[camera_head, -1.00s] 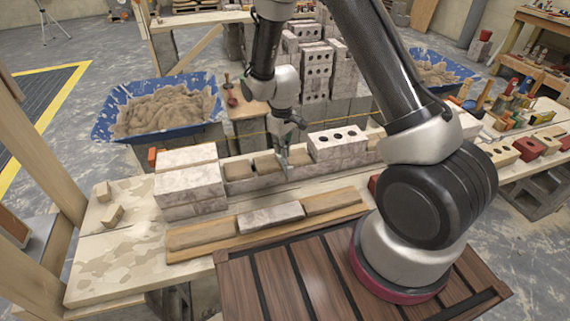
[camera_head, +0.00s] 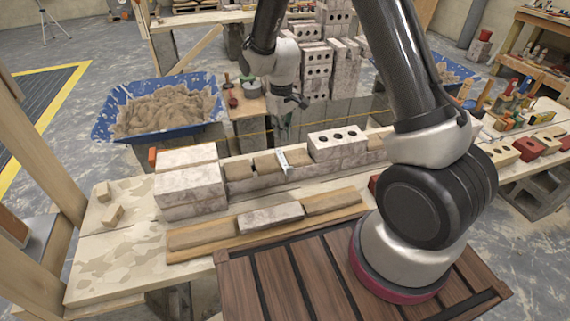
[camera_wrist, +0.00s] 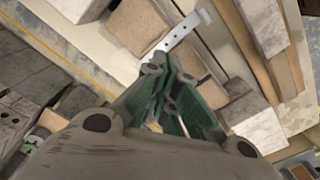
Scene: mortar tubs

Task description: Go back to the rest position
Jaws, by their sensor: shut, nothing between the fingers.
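My gripper (camera_head: 281,132) hangs above and slightly behind the low brick wall (camera_head: 335,150), fingers pointing down. In the wrist view its fingers (camera_wrist: 156,76) are shut together with nothing between them. A pale metal strip with holes (camera_head: 284,162) lies across the wall's lower course, between the mortar-coloured tops there. It also shows in the wrist view (camera_wrist: 176,34), beyond the fingertips and apparently apart from them.
White bricks (camera_head: 188,184) are stacked at the wall's left end, and a three-holed brick (camera_head: 338,138) sits to the right. A plank (camera_head: 262,232) with bricks lies in front. A blue mortar tub (camera_head: 207,122) stands behind left. Tools crowd the right side.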

